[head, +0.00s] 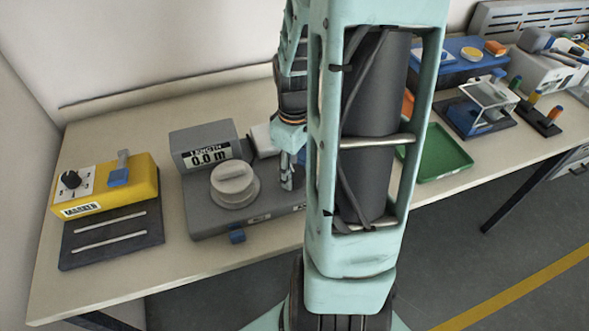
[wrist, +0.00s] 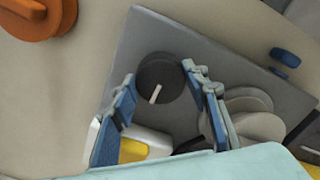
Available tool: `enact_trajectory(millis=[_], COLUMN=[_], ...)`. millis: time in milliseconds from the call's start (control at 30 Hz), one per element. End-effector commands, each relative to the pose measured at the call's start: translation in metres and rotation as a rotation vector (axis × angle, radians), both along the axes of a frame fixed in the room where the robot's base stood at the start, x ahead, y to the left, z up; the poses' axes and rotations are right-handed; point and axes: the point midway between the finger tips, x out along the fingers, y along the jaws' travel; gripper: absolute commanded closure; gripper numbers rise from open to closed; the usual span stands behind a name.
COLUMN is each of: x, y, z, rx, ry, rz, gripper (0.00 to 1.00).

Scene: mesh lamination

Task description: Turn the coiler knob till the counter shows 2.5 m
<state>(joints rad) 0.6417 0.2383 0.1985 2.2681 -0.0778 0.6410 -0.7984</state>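The grey coiler (head: 215,215) stands on the table left of my arm. Its counter (head: 208,158) reads 0.0 m. A light grey round part with a raised bar (head: 233,185) sits on its top; it also shows at the right in the wrist view (wrist: 248,110). A dark round knob with a white pointer line (wrist: 161,80) sits on the grey base plate in the wrist view; my arm hides it in the head view. My gripper (wrist: 160,74) is open, its fingertips on either side of the dark knob. I cannot tell whether they touch it.
A yellow device with a black dial (head: 130,180) stands at the left. A green tray (head: 440,155), a clear-topped blue device and other tools stand at the right. An orange round object (wrist: 35,18) shows in the wrist view. Bare table lies behind the coiler.

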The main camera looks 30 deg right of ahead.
Motion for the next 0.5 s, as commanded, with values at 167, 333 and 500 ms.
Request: enact_trajectory(millis=[167, 333, 500], x=[0.0000, 0.0000, 0.0002], y=[0.0001, 0.0002, 0.0004], z=[0.0001, 0.0001, -0.0001], rx=[0.000, 0.000, -0.001], ry=[0.000, 0.000, 0.000], rz=[-0.001, -0.022, -0.087], gripper=[0.82, 0.82, 0.82])
